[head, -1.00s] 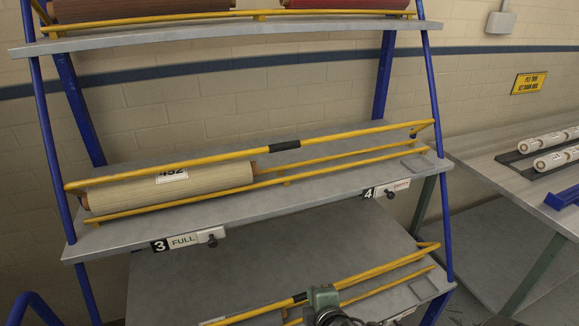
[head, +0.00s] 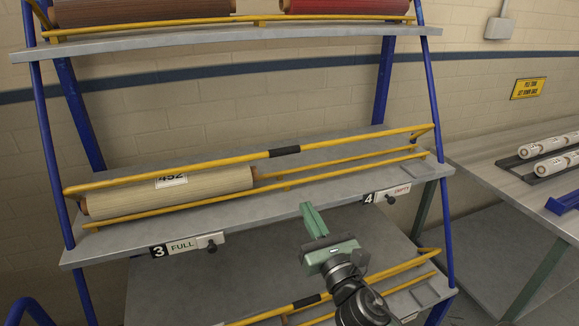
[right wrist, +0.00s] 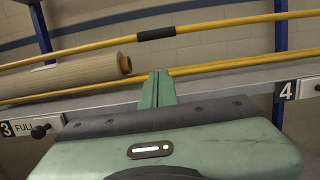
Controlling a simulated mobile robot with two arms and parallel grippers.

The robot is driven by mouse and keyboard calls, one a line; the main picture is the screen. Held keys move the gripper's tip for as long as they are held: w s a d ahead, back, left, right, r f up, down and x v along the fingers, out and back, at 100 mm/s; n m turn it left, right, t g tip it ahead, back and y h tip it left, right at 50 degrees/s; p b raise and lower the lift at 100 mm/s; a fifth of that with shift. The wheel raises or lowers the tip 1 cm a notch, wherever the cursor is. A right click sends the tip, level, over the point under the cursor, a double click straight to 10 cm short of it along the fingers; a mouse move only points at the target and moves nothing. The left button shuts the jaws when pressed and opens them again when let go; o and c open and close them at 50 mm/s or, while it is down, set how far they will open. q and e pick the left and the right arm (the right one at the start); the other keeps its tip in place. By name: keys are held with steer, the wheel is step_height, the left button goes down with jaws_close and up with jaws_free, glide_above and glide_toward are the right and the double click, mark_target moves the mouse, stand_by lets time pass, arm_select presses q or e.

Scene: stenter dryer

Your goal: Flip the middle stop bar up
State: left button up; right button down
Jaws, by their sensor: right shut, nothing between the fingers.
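The middle stop bar (head: 230,163) is a yellow bar with a black grip (head: 285,152), running above the front of the middle shelf (head: 330,180). It slopes slightly up to the right and joins a bracket near the right post. It also shows in the right wrist view, with its black grip (right wrist: 156,33). My right gripper (head: 307,207) is green, shut and empty, in front of and below the middle shelf's front edge. In the right wrist view its fingertips (right wrist: 158,75) point toward the lower yellow rail, and the bar lies beyond and above them. My left gripper is not in view.
A beige roll (head: 205,190) lies on the middle shelf's left, behind the bar. A lower yellow rail (head: 345,170) lines the shelf's front. Signs 3 FULL (head: 185,246) and 4 EMPTY (head: 385,195) with knobs hang from its edge. A table (head: 500,170) stands at right.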

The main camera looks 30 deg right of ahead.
steer(key=p+x, duration=0.2)
steer(key=x, duration=0.8)
steer(key=shift+w+d+r, duration=0.1)
steer(key=shift+r, duration=0.1)
steer(key=shift+w+d+r+p, duration=0.1)
steer(key=shift+w+r+p, duration=0.25)
steer(key=shift+r+p, duration=0.2)
steer(key=shift+w+r+p, duration=0.3)
steer(key=shift+r+p, duration=0.1)
steer(key=shift+r, duration=0.15)
steer(key=shift+w+d+r, duration=0.1)
steer(key=shift+w+r, duration=0.2)
steer(key=shift+r, duration=0.05)
